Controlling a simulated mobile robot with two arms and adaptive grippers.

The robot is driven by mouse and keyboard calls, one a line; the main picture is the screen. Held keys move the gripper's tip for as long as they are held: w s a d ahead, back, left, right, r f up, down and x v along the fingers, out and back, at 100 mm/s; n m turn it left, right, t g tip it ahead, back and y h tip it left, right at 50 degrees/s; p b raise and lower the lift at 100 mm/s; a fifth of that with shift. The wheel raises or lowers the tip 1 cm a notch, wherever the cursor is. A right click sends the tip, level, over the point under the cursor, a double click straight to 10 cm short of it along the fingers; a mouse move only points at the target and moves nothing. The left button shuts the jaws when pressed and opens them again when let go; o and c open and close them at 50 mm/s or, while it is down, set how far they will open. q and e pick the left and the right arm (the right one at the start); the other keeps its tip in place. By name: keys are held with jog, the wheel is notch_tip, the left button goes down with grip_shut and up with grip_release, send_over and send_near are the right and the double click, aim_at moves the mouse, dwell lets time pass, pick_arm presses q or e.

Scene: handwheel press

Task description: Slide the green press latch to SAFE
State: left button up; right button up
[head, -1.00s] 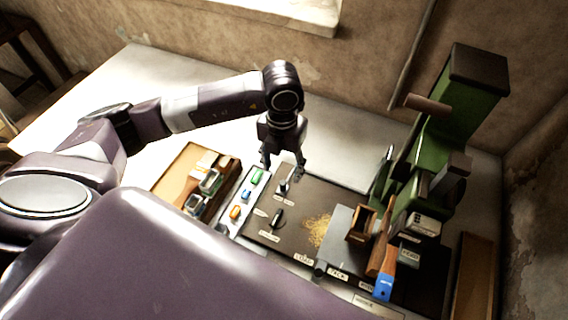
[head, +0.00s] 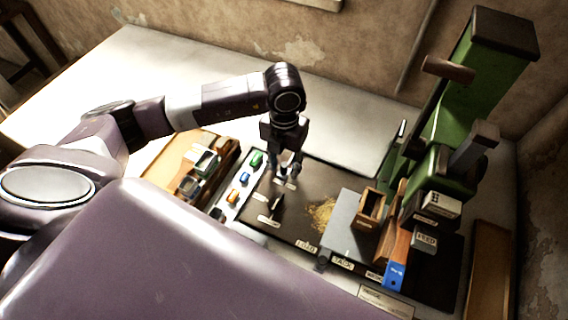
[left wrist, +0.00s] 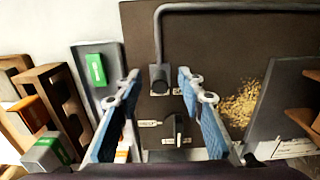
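The green press (head: 485,75) stands at the right of the table in the head view. On the dark base panel (head: 310,185) is a small black latch-like block, seen in the left wrist view (left wrist: 158,78) with a bent grey rod running up from it. I cannot read its labels, so I cannot tell its setting. My left gripper (head: 284,165) points down over it. In the left wrist view the blue-padded fingers (left wrist: 158,88) are open, one on each side of the block, with gaps visible. A second black knob (left wrist: 174,130) sits nearer the wrist. My right gripper is not in view.
A grey plate (head: 345,230), yellow grains (head: 321,213) and wooden parts lie to the right. The white table (head: 150,75) behind is bare.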

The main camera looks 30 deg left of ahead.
pick_arm(q)
grip_shut()
jog(key=shift+d, duration=0.2)
jog(key=shift+w+d, duration=0.1)
jog(key=shift+d, duration=1.25)
jog(key=o, duration=0.7)
grip_release()
jog(key=shift+c, duration=0.2)
notch_tip(320, 180, up, 8)
jog(key=p, duration=0.5)
